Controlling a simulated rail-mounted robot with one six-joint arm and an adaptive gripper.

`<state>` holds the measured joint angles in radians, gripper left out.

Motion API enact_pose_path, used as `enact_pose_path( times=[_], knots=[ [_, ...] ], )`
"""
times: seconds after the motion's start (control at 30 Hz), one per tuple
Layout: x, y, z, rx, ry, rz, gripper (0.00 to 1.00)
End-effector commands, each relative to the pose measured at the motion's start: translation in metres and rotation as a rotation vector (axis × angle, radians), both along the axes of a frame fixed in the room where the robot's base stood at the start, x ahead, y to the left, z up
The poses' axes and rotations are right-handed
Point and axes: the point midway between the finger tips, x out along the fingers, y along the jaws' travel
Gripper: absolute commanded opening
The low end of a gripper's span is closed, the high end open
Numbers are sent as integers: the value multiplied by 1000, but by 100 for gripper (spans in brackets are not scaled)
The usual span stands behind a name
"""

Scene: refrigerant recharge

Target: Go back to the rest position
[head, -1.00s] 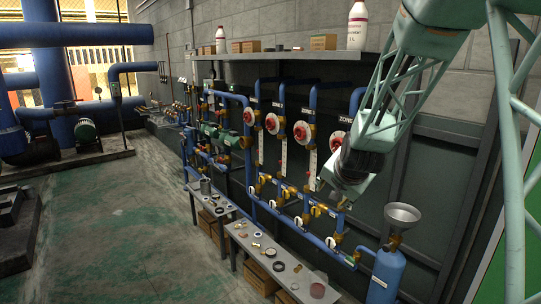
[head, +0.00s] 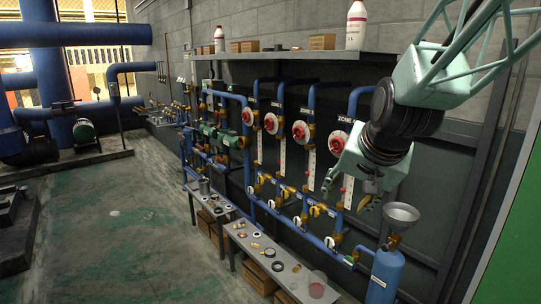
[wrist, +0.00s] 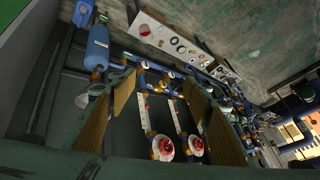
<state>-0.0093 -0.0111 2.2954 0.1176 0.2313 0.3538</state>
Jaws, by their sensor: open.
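My gripper (head: 350,195) hangs from my arm at the right of the head view, in front of the pipe wall. Its fingers are apart with nothing between them. In the wrist view, my gripper (wrist: 160,98) shows two brown finger pads spread wide, with the pipework beyond. A blue cylinder (head: 386,274) with a grey funnel (head: 402,213) on top stands below and to the right of the gripper, apart from it. The blue cylinder also shows at the upper left of the wrist view (wrist: 97,46).
A wall shelf (head: 290,55) holds bottles and boxes. A low bench (head: 262,268) carries small parts and a clear reddish container (head: 317,287). The green-stained floor (head: 110,240) at the left is open.

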Motion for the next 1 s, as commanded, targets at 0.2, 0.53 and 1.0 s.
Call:
enact_pose_path(
  times=[0.2, 0.53, 1.0],
  knots=[
    [-45, 0, 14, -31, 29, 50, 46],
    [-114, 0, 29, -78, 80, 127, 46],
    [-216, -4, 38, -145, 153, 234, 46]
  ],
)
